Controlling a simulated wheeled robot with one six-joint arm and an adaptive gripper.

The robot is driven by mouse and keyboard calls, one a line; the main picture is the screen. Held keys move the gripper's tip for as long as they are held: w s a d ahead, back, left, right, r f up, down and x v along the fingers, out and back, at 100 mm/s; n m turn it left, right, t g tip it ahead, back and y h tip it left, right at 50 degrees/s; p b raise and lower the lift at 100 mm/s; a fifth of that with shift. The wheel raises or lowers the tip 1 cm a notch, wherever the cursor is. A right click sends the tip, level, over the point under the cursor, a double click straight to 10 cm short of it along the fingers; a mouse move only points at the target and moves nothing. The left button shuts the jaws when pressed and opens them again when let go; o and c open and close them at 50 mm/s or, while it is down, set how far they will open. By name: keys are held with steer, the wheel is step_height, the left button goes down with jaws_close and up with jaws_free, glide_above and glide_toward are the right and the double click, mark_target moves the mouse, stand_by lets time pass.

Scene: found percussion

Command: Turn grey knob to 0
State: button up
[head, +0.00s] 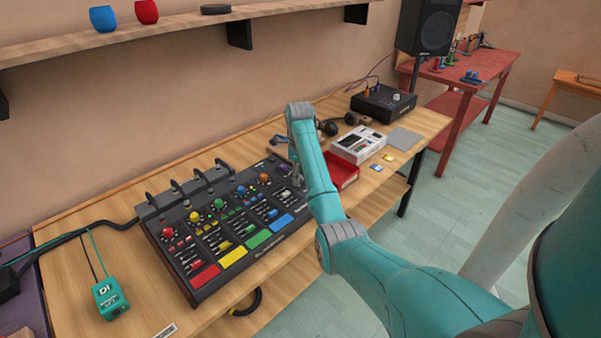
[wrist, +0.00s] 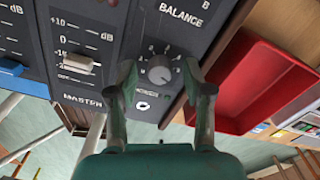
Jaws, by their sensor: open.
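The grey knob (wrist: 160,75) sits on the dark panel of the mixer, under the word BALANCE, with a printed scale around it in the wrist view. Its exact pointer setting is too small to tell. My gripper (wrist: 163,80) is open, with one finger on each side of the knob. I cannot tell whether the fingers touch it. In the head view the mixer (head: 228,224) lies on the wooden table, and my gripper (head: 297,180) is at its right end. The knob is hidden there by my arm.
A white MASTER fader (wrist: 78,63) is left of the knob. A red tray (wrist: 262,85) stands close on the right; it also shows in the head view (head: 342,172). A teal box (head: 110,297) lies left of the mixer. A shelf (head: 180,32) runs above.

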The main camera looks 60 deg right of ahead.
jaws_close()
